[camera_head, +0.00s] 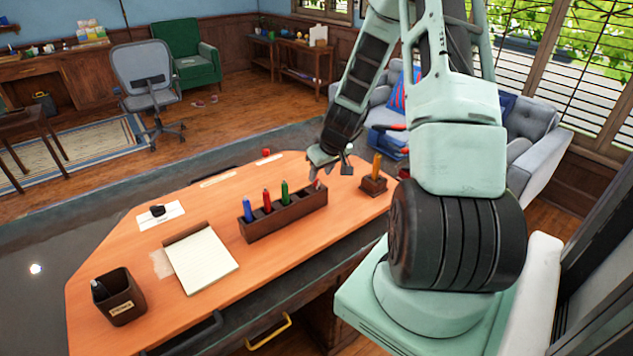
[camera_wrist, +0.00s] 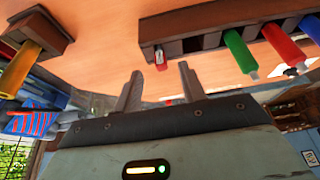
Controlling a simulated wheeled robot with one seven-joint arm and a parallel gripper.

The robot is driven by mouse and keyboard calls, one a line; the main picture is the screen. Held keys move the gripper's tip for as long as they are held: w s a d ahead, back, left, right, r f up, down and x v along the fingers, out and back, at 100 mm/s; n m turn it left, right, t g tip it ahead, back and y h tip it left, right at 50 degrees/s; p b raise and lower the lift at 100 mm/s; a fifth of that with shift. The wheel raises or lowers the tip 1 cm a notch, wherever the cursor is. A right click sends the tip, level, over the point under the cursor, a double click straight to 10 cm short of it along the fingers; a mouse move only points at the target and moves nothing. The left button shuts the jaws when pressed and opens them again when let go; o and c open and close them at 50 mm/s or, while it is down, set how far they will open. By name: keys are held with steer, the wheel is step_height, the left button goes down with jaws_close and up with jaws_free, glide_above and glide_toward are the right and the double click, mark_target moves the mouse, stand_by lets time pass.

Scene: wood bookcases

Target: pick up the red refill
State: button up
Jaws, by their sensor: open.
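A dark wooden rack (camera_head: 285,216) on the desk holds blue, red and green pens and, in its right end slot, a short red piece with a pale tip (camera_head: 317,185), which looks like the red refill. In the wrist view the refill (camera_wrist: 160,60) stands at the rack's end (camera_wrist: 190,45), just beyond and between my fingertips. My gripper (camera_head: 330,170) is open and empty above the rack's right end. The refill's lower part is hidden in the slot. A taller red pen (camera_head: 267,200) stands between the blue and green ones.
A small wooden block (camera_head: 373,186) with an orange pen stands close right of the rack. A small red object (camera_head: 266,152) lies near the desk's far edge. A notepad (camera_head: 205,260) and a dark pen cup (camera_head: 120,297) are at left. The desk between is mostly clear.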

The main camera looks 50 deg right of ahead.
mark_target(317, 179)
steer(key=shift+p+x, duration=0.5)
steer(key=shift+x, duration=1.3)
steer(key=shift+w, duration=0.1)
jaws_close()
